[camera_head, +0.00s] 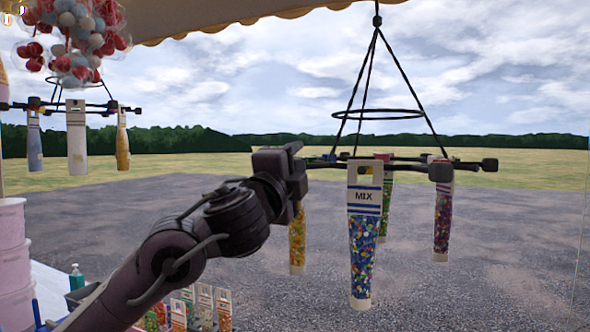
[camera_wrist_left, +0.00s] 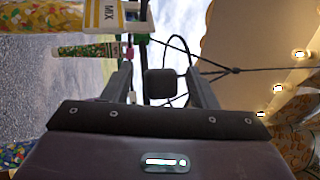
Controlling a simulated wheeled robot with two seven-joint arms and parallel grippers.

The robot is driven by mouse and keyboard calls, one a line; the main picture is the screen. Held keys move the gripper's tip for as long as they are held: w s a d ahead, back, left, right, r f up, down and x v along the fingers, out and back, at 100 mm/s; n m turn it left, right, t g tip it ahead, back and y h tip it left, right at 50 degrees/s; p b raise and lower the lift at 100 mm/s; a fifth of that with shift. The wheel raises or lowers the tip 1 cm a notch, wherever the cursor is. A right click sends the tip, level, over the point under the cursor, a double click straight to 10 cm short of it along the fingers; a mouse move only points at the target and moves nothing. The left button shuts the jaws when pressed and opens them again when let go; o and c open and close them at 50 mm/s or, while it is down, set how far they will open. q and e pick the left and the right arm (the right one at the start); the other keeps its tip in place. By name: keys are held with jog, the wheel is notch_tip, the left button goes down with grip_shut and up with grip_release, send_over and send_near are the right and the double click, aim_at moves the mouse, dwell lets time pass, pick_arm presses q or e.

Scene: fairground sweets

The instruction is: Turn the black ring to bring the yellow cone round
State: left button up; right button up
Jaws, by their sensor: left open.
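The black ring (camera_head: 420,158) hangs on cords from a hook, with block-ended arms and several sweet-filled cones. The blue-banded MIX cone (camera_head: 362,245) faces me. The yellow cone (camera_head: 297,243) hangs at the ring's left, its top hidden behind my left gripper (camera_head: 296,164); its yellow band shows at the wrist view's upper left (camera_wrist_left: 103,16). A green cone (camera_head: 385,215) and a purple cone (camera_head: 442,222) hang behind and to the right. My left gripper is open at the ring's left side. In the wrist view, a black end block (camera_wrist_left: 160,83) appears between its fingers; contact is unclear.
A second hanger (camera_head: 70,104) with pale and orange cones hangs at the left, below bagged red and white balls (camera_head: 75,45). Pink tubs (camera_head: 10,250) and upright sweet packets (camera_head: 205,303) stand lower left. Right of the ring is open.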

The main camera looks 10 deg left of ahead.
aim_at(441, 177)
pick_arm(q)
jog(key=c, duration=0.7)
jog(key=shift+s+d+b, duration=0.5)
jog(key=shift+s+d, duration=0.35)
jog(key=shift+d, duration=0.85)
jog(key=shift+s+d+b, duration=0.45)
jog(key=shift+s+d, duration=0.4)
jog(key=shift+d, duration=0.85)
jog(key=shift+s+d+b, duration=0.5)
jog(key=shift+s+d, duration=0.35)
jog(key=shift+d, duration=0.85)
jog(key=shift+s+d+f+b, duration=0.15)
jog(key=shift+d+b, duration=0.35)
jog(key=shift+d, duration=0.6)
jog(key=shift+w+d+b, duration=0.15)
jog(key=shift+d+b, duration=0.2)
jog(key=shift+d, duration=1.4)
jog(key=shift+w+d+b, duration=0.15)
jog(key=shift+d+b, duration=0.25)
jog(key=shift+d, duration=1.3)
jog(key=shift+w+d+b, duration=0.15)
jog(key=shift+d+b, duration=0.2)
jog(key=shift+d, duration=1.4)
